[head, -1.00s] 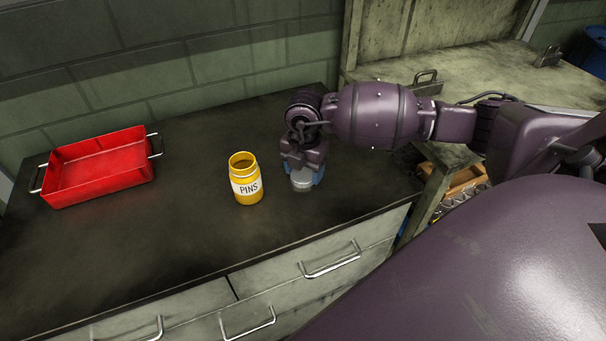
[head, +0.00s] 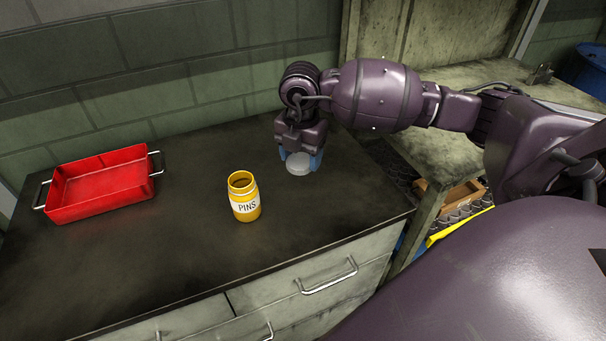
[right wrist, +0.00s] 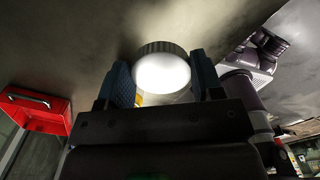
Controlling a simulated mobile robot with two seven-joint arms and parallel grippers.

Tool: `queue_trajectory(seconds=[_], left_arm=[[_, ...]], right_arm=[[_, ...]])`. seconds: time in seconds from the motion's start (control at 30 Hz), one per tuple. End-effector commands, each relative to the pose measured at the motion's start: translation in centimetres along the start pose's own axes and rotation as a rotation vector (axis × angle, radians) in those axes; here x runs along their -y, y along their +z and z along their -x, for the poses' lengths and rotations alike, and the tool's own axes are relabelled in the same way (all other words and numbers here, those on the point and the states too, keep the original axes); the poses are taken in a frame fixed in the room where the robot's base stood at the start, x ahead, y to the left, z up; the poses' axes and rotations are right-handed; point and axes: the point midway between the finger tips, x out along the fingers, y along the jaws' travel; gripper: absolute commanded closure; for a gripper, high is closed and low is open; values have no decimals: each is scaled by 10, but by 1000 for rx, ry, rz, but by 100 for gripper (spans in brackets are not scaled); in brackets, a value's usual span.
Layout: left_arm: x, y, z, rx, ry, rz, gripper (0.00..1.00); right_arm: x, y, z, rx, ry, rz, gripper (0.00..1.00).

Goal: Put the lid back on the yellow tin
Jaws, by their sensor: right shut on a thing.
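The yellow tin (head: 245,191) labelled PINS stands upright and open-topped on the dark worktop in the head view. My right gripper (head: 299,168) is to the right of the tin and a little farther back. It is shut on the round grey lid (head: 298,162), which sits between its blue fingertips, apart from the tin. In the right wrist view the lid (right wrist: 163,70) shows bright between the two blue fingers, and a small yellow patch shows just beneath it. My left gripper is not in the head view.
A red tray (head: 101,184) with metal handles lies at the left of the worktop (head: 150,270). Drawers with handles (head: 328,277) run below the front edge. A wall stands behind. The worktop between tray and tin is clear.

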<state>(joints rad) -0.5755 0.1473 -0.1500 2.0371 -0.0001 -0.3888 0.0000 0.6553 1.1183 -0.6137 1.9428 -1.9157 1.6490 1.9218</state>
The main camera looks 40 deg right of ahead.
Motion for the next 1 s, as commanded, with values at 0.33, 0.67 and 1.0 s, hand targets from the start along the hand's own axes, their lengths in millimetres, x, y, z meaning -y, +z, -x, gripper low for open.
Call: queue_trajectory(seconds=[0.33, 0.67, 1.0], left_arm=[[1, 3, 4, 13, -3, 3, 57], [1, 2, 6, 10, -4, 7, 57], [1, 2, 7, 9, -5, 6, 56]], right_arm=[[0, 0, 77, 2, 3, 0, 61], [0, 0, 99, 0, -1, 0, 61], [0, 0, 99, 0, 0, 0, 61]])
